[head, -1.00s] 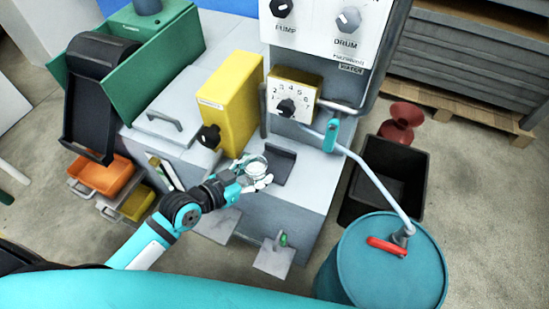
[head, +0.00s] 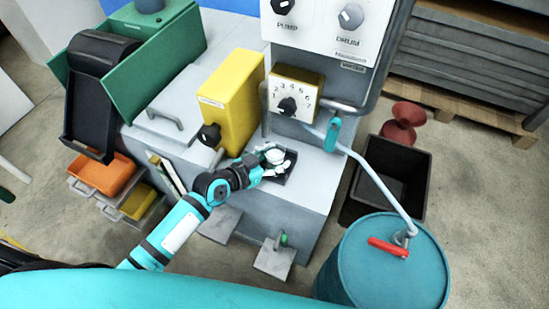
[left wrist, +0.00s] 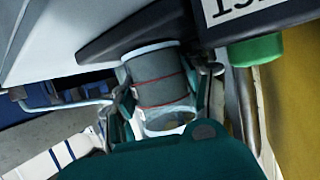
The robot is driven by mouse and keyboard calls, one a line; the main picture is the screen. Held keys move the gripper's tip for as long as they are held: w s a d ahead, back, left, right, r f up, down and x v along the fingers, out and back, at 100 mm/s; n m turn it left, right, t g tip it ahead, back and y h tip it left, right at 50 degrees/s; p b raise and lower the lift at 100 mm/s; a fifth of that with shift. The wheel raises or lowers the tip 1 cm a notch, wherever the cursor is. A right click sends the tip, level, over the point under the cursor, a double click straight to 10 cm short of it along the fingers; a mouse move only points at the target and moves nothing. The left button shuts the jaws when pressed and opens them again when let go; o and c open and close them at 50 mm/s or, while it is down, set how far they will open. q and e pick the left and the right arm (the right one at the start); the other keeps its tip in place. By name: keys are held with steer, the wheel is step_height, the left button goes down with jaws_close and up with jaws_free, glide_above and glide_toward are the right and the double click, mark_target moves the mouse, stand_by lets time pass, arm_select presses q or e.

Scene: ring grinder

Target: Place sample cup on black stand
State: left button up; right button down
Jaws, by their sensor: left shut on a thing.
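The sample cup (head: 274,156) is small, with a pale round rim, and is held in my left gripper (head: 272,162) in the head view. In the left wrist view the cup (left wrist: 160,78) is a grey cylinder with thin red lines, and the fingers close on its sides. The black stand (head: 289,174) is a small dark plate on the grey machine ledge. The cup and gripper are over the stand and cover part of it. I cannot tell whether the cup touches it. My right gripper is out of view.
A yellow box (head: 231,95) with a black knob stands just left of the gripper. The dial box (head: 296,90) and a grey bent pipe (head: 370,175) are behind and to the right. A blue drum (head: 385,265) stands at lower right.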

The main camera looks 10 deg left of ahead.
arm_select(q)
steer(key=shift+f, duration=0.15)
steer(key=o, duration=0.9)
steer(key=shift+r, duration=0.2)
steer(key=v, duration=1.2)
steer(key=shift+a+f+p, duration=0.1)
steer(key=shift+p, duration=0.2)
